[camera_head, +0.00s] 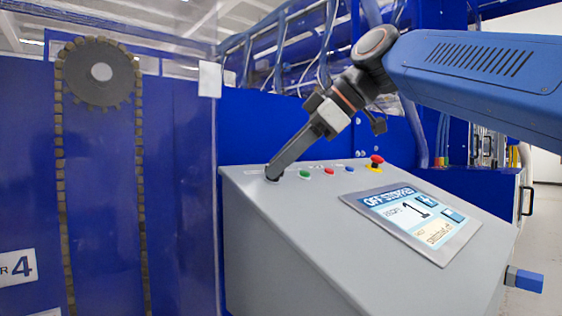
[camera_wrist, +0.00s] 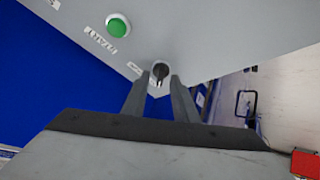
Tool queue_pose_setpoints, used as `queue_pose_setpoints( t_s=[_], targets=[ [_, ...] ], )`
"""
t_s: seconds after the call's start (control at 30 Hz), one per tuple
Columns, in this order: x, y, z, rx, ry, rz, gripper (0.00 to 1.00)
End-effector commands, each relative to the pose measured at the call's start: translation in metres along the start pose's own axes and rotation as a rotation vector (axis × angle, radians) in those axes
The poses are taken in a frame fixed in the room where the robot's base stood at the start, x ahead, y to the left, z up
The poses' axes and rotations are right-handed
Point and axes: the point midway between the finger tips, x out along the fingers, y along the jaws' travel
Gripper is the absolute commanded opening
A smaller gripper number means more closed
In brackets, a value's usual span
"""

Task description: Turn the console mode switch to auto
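The mode switch is a small black knob (camera_wrist: 160,70) on a light round base near the console's corner in the wrist view. In the head view it is mostly hidden behind my fingertips at the left end of the button row. My gripper (camera_head: 273,175) reaches down to that spot on the grey console (camera_head: 300,238). In the wrist view my gripper (camera_wrist: 160,80) is open, with one finger on each side of the knob and a narrow gap around it. The console screen (camera_head: 412,219) appears to read "OFF STOPPED" with a large 1.
To the right of the switch are a green button (camera_head: 305,174), a red button (camera_head: 329,171), a blue button (camera_head: 350,169) and a red mushroom button (camera_head: 376,161). A clear panel edge and a chain drive (camera_head: 99,72) stand at left. A blue-ended part (camera_head: 528,281) juts out at lower right.

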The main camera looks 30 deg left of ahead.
Motion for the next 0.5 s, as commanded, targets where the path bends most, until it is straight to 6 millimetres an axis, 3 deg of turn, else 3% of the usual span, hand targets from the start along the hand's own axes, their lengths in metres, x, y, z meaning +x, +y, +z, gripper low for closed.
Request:
queue_pose_setpoints(
  t_s=[0.27, 0.4, 0.5],
  targets=[
    [0.0018, 0.0, 0.0, 0.0, 0.0, 0.0, 0.26],
    [0.0017, 0.0, 0.0, 0.0, 0.0, 0.0, 0.0],
    [0.0016, 0.0, -0.0001, 0.0, 0.0, 0.0, 0.0]
  ],
)
